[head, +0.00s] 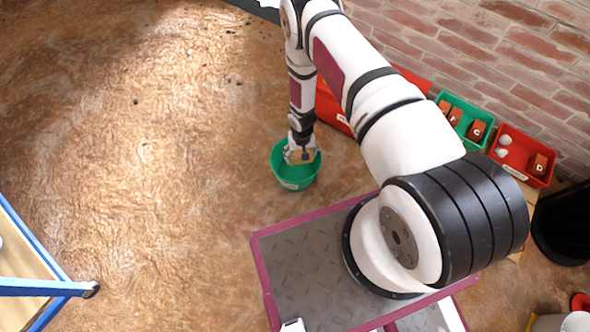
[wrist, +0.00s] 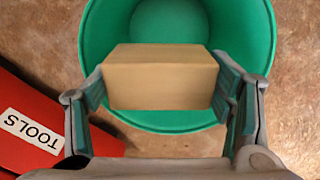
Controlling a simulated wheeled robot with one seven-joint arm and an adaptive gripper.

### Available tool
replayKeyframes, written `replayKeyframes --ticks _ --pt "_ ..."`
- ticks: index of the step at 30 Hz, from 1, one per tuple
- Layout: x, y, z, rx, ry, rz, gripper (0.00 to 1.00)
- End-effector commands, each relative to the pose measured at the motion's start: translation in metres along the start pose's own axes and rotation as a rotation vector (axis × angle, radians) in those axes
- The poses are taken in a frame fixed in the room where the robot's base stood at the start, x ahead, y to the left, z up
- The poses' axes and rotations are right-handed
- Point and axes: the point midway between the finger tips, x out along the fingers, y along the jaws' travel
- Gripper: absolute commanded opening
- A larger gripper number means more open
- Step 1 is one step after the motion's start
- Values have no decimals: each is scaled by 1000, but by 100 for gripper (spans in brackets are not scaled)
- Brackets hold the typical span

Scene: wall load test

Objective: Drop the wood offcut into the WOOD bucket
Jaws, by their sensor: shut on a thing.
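The wood offcut (wrist: 160,78) is a pale tan block held between the two fingers of my gripper (wrist: 165,90) in the wrist view. In the head view my gripper (head: 300,154) points down over a green bucket (head: 296,177) on the floor, and only a little of the offcut shows there. In the wrist view the green bucket (wrist: 180,125) is below the offcut, with its open mouth around it. A pale label is on the bucket's near side in the head view, too small to read.
A red container labelled TOOLS (wrist: 35,125) stands left of the bucket in the wrist view. A green bin (head: 465,120) and a red bin (head: 522,155) with small items line the brick wall. A blue-edged table (head: 35,285) is at lower left. The floor left of the bucket is clear.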

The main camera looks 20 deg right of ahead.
Motion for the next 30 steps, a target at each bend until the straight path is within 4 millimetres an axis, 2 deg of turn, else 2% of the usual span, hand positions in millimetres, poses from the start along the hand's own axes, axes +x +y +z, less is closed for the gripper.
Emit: replayKeyframes --ticks 6,7,10,23,26,30 --pt "0 0 0 0 1 0 44" --pt "0 0 0 0 1 0 77" --pt "0 0 0 0 1 0 98" --pt "-3 0 -1 0 1 0 98" --pt "-13 0 -2 0 3 0 98" --pt "-37 0 -2 0 4 -1 98"
